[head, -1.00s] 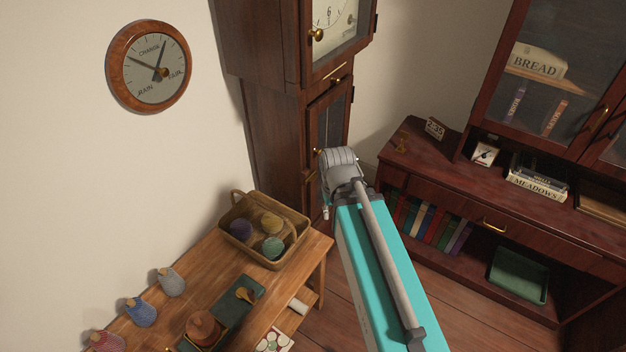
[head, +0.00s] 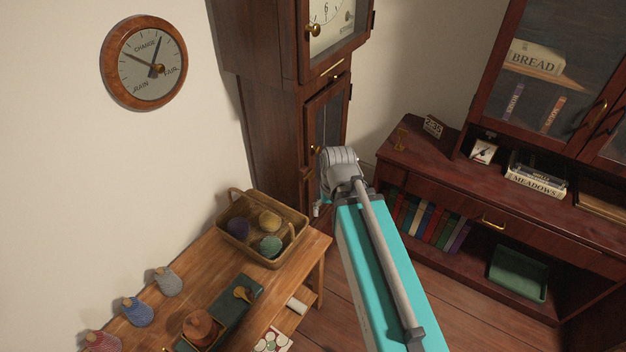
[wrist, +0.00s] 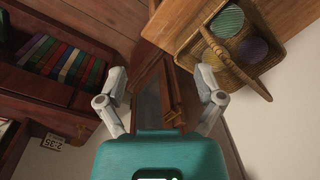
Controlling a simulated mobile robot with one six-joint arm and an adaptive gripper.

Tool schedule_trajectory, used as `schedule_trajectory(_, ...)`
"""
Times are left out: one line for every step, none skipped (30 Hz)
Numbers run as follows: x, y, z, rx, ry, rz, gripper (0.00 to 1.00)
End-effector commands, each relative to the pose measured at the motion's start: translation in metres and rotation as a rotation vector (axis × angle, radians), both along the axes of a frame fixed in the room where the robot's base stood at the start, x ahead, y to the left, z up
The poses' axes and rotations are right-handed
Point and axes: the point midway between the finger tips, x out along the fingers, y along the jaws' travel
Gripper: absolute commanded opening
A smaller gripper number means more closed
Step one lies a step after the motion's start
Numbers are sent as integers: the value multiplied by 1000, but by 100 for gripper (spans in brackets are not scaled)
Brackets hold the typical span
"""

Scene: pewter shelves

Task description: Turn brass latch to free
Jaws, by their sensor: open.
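The tall dark wood clock case (head: 275,130) stands in the corner, with a narrow glazed door (head: 328,120) in its lower part. Small brass fittings show on it: a knob (head: 315,150) at the door's left edge and a piece (head: 336,77) at its top. I cannot tell for sure which is the brass latch or how it is turned. My gripper (wrist: 161,75) is open and empty, its fingers spread on either side of the case in the wrist view. In the head view, my wrist hides the lower part of the door.
A wooden table (head: 215,270) with a wicker basket (head: 290,252) of yarn balls stands at the left. A dark red cabinet (head: 420,170) with books stands at the right. A round barometer (head: 107,60) hangs on the left wall. Some bare floor (head: 440,285) shows between table and cabinet.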

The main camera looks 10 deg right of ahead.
Motion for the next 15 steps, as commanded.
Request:
schedule_trajectory(4,0,-13,28,-4,-36,89)
schedule_trajectory(6,1,-17,48,-7,-62,89)
schedule_trajectory(9,2,-23,76,-11,-99,89)
schedule_trajectory(11,3,-27,100,-14,-128,89)
schedule_trajectory(14,4,-32,125,-17,-157,89)
schedule_trajectory(18,5,-38,160,-19,-201,89)
schedule_trajectory(20,6,-42,188,-20,-236,89)
schedule_trajectory(23,7,-46,214,-20,-270,89)
schedule_trajectory(27,8,-51,253,-21,-316,89)
schedule_trajectory(30,9,-55,280,-21,-350,89)
schedule_trajectory(33,9,-59,308,-20,-385,89)
schedule_trajectory(37,10,-63,346,-17,-430,89)
schedule_trajectory(40,10,-66,374,-15,-465,89)
schedule_trajectory(44,10,-69,403,-14,-499,89)
schedule_trajectory(48,10,-73,441,-10,-545,89)
